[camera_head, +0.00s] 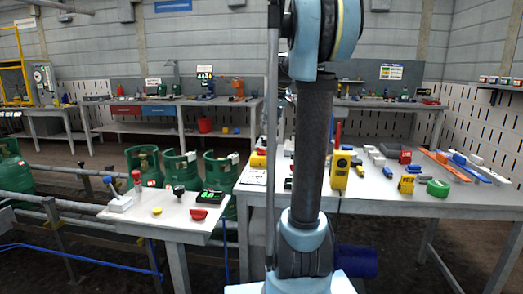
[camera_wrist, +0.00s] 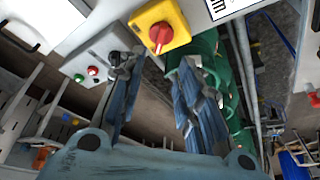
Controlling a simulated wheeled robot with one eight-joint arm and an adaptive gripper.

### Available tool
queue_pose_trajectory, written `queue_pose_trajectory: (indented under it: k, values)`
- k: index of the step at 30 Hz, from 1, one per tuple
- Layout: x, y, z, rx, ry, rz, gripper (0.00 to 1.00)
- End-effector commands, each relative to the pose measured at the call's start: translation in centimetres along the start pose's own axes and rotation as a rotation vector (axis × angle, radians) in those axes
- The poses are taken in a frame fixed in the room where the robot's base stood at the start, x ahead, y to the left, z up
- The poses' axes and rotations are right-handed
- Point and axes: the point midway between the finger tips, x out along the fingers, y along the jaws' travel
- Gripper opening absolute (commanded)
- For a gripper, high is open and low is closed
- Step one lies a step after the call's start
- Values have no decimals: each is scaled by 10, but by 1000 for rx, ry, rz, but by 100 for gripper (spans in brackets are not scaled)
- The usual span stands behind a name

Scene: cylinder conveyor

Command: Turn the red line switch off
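The red rotary switch (camera_wrist: 162,24) sits on a yellow plate (camera_wrist: 180,34) at the top middle of the wrist view. Its raised handle points roughly down the picture; its marked position is not readable. My gripper (camera_wrist: 157,68) is open, with its two fingers apart below the switch. Nothing shows between the fingers, and neither visibly touches the red knob. In the head view my arm column fills the middle; my gripper and the yellow-plated switch cannot be made out there.
A grey box with a green button (camera_wrist: 92,71) and a red button (camera_wrist: 79,78) is left of the switch. Green gas cylinders (camera_wrist: 236,85) stand to the right. In the head view, a small table (camera_head: 172,222) and a larger workbench (camera_head: 420,206) with tools flank my arm.

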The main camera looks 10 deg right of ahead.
Motion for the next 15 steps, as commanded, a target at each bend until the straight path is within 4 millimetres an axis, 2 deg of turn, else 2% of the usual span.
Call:
queue_pose_trajectory:
  k: [15]
  values:
    - [93, 0, 0, 0, 0, 0, 32]
